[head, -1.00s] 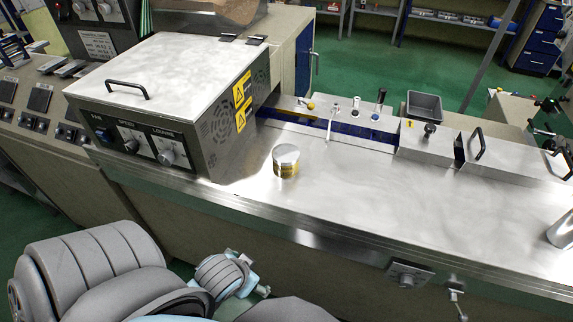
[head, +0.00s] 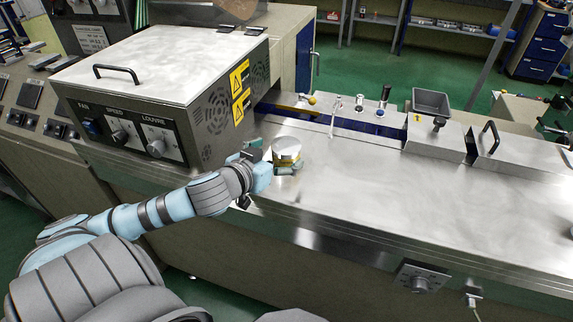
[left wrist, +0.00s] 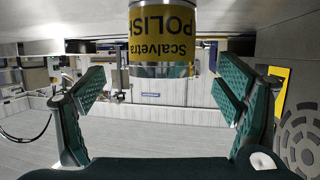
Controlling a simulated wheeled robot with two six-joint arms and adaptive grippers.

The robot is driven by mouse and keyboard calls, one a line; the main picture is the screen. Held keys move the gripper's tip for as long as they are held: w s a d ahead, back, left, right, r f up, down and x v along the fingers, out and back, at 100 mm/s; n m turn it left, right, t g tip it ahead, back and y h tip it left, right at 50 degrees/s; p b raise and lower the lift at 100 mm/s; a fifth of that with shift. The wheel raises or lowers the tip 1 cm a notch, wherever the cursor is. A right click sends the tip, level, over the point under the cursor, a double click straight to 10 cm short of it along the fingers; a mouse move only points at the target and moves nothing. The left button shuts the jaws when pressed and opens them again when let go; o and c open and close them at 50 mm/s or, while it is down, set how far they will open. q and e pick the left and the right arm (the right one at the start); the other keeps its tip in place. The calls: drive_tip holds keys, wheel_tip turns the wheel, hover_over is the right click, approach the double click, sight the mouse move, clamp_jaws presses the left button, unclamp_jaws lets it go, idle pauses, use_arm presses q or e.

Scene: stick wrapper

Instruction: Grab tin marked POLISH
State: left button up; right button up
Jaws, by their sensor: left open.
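The tin (head: 288,148) stands upright on the metal worktop, silver at the top with a gold-yellow band. In the left wrist view the tin (left wrist: 162,42) appears upside down at the top, with "POLISH" and "Scalvetra" on its yellow label. My left gripper (head: 272,158) is at the tin's near left side in the head view. In the left wrist view its green-padded fingers (left wrist: 160,88) are spread apart, with the tin beyond and between them and a visible gap on each side. My right gripper is not in view.
A metal control box (head: 165,90) with dials stands left of the tin, close to my left gripper. Behind the tin are a blue channel with small knobs and a grey tray (head: 432,102). The worktop (head: 370,195) to the right is clear.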

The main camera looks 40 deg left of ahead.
sight(285, 146)
use_arm(q)
drive_tip(key=w, duration=0.5)
drive_tip(key=shift+a+f+b, duration=0.25)
drive_tip(key=shift+a+b, duration=0.15)
drive_tip(key=shift+s+r, duration=0.1)
drive_tip(key=shift+s, duration=0.05)
drive_tip(key=c, duration=1.5)
